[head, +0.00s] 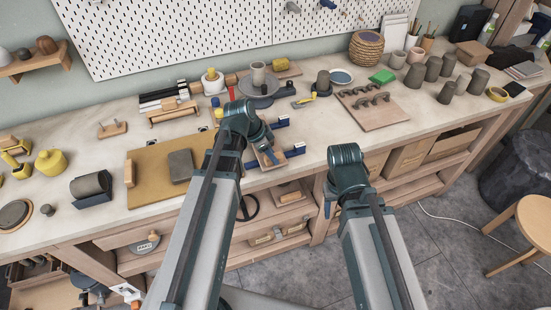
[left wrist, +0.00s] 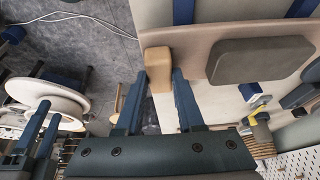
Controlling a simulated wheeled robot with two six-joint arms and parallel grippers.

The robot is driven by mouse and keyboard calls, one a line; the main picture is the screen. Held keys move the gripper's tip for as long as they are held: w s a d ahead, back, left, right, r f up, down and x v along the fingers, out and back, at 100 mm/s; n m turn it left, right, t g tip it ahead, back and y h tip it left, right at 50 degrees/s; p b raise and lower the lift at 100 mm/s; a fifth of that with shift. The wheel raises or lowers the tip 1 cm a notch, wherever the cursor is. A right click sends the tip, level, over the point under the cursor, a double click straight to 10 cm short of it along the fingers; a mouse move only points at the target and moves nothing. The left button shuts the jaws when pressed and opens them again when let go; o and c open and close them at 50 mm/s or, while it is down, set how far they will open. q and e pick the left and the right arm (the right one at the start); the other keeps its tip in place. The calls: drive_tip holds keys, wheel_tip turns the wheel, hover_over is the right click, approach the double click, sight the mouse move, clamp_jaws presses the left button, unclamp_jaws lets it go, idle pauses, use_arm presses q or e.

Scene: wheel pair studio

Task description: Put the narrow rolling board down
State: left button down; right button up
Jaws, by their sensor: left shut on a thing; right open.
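My left gripper (head: 262,143) is over the front edge of the bench. In the left wrist view my left gripper (left wrist: 160,76) is shut on a tan wooden block (left wrist: 158,62), the grip at one end of the narrow rolling board (left wrist: 205,58). A dark grey pad (left wrist: 262,60) lies on the board's face. In the head view the board (head: 269,158) is mostly hidden by my left wrist, between two blue bars (head: 294,150). I cannot tell whether it touches the bench. My right gripper (head: 328,196) hangs empty in front of the bench, mostly hidden by its arm.
An ochre mat (head: 150,195) with a grey block is left of my left gripper. A board with several dark handles (head: 375,118) lies to the right, and several dark cups (head: 433,70) stand beyond it. Shelves (head: 290,190) are below. Some front bench top (head: 325,135) is bare.

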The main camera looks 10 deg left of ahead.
use_arm(q)
drive_tip(key=shift+a, duration=0.15)
drive_tip(key=shift+f+b, duration=0.4)
drive_tip(key=c, duration=0.5)
unclamp_jaws()
drive_tip(key=shift+r, duration=0.2)
